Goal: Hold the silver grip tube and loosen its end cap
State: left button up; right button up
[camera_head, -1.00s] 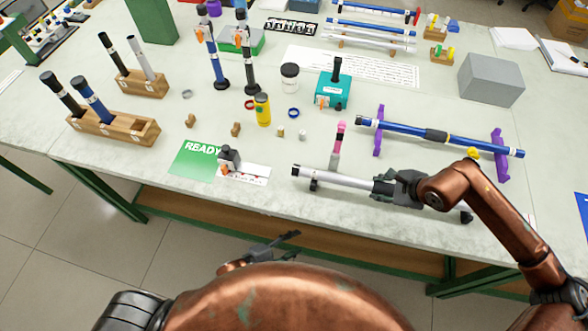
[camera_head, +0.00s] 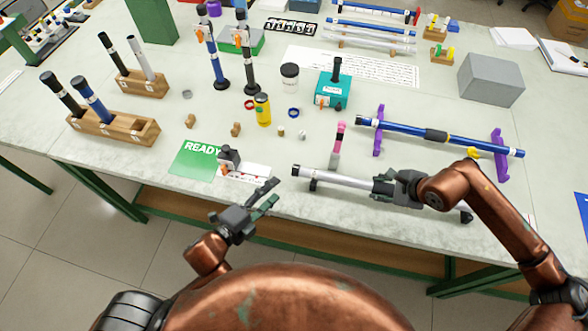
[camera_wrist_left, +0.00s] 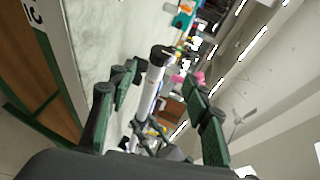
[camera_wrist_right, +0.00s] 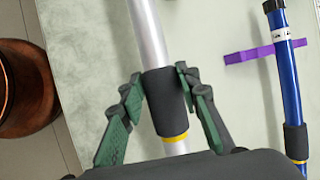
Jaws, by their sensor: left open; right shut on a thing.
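The silver grip tube (camera_head: 335,177) lies near the table's front edge, with its left end on a small dark support. Its black end cap (camera_wrist_left: 160,55) faces my left gripper in the left wrist view. My right gripper (camera_head: 398,186) is shut around the tube's dark grip sleeve; the sleeve (camera_wrist_right: 165,100) and a yellow ring also show in the right wrist view. My left gripper (camera_head: 268,195) is open and empty, left of the tube's capped end and apart from it. In the left wrist view its fingers (camera_wrist_left: 160,88) stand on either side of the tube's line.
A pink-topped tool (camera_head: 339,140) stands just behind the tube. A blue tube (camera_head: 400,131) rests on purple stands (camera_head: 379,130) farther back. A green READY card (camera_head: 196,160) and a small dark-and-orange device (camera_head: 230,158) lie left. The table front edge is close.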

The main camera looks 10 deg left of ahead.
aim_at(294, 170)
pick_arm(q)
jog(key=shift+w+a, duration=0.15)
jog(key=shift+a, duration=0.1)
jog(key=shift+w, duration=0.45)
jog(key=x, duration=1.1)
jog(key=shift+d+f, duration=0.1)
jog(key=shift+f, duration=0.05)
jog(key=shift+c, duration=0.4)
jog(key=c, duration=1.1)
